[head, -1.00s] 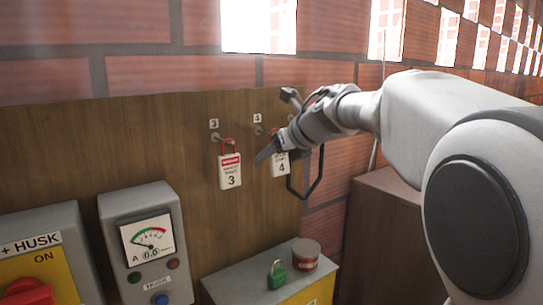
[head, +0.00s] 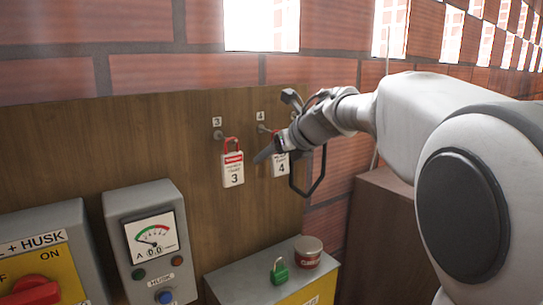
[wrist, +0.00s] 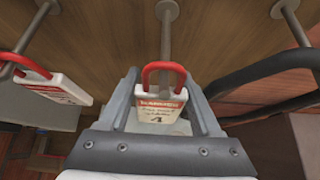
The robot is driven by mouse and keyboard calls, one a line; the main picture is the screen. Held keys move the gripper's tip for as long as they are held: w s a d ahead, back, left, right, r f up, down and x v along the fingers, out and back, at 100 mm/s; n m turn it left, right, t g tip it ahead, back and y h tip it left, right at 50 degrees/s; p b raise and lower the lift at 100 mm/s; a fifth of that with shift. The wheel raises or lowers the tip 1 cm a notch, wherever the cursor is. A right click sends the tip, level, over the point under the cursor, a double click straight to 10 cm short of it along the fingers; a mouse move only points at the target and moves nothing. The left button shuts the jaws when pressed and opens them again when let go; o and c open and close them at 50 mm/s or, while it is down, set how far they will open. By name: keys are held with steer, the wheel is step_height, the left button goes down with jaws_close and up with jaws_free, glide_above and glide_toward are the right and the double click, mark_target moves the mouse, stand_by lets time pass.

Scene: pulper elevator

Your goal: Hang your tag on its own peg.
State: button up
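A white and red tag marked 4 (head: 281,166) with a red shackle (wrist: 163,68) is at the peg under label 4 (head: 262,128). In the wrist view that peg (wrist: 167,30) meets the shackle and seems to pass through it. My gripper (wrist: 161,88) has its two fingers spread on either side of the tag (wrist: 160,110), with narrow gaps visible. In the head view my gripper (head: 268,152) partly covers the shackle. Tag 3 (head: 233,172) hangs by its red shackle from the peg under label 3 (head: 217,135).
A black loop (head: 310,180) lies right of tag 4. A meter box (head: 150,245) and a red switch (head: 35,290) are at lower left. The board between is clear.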

steer(key=o, duration=0.3)
steer(key=v, duration=1.7)
step_height(320, 180, up, 5)
steer(key=a+m+t+y, duration=0.1)
steer(key=m+t+y, duration=0.1)
steer(key=m+t, duration=0.25)
steer(key=s+d+m+t+h+b, duration=0.15)
steer(key=d+m+t+h, duration=0.5)
steer(key=m, duration=1.25)
steer(key=s+d+f+m+g+h, duration=0.25)
steer(key=s+f+m+g, duration=0.35)
steer(key=f, duration=0.4)
steer(key=s+d+f+m+g+h, duration=0.25)
steer(key=s+f+m, duration=0.25)
steer(key=f+m, duration=0.35)
steer(key=s+a+f+m+g+y, duration=0.1)
steer(key=s+a+f+g, duration=0.1)
steer(key=s+f, duration=0.1)
steer(key=s+a+f+m+g+y, duration=0.1)
steer(key=s+f+m+g, duration=0.1)
steer(key=s+f, duration=0.2)
steer(key=s+a+f+m+g+y, duration=0.1)
steer(key=s+a+f+g, duration=0.1)
steer(key=s+f, duration=0.2)
steer(key=shift+a+f+m, duration=0.3)
steer(key=shift+f+m, duration=0.1)
steer(key=shift+f, duration=0.2)
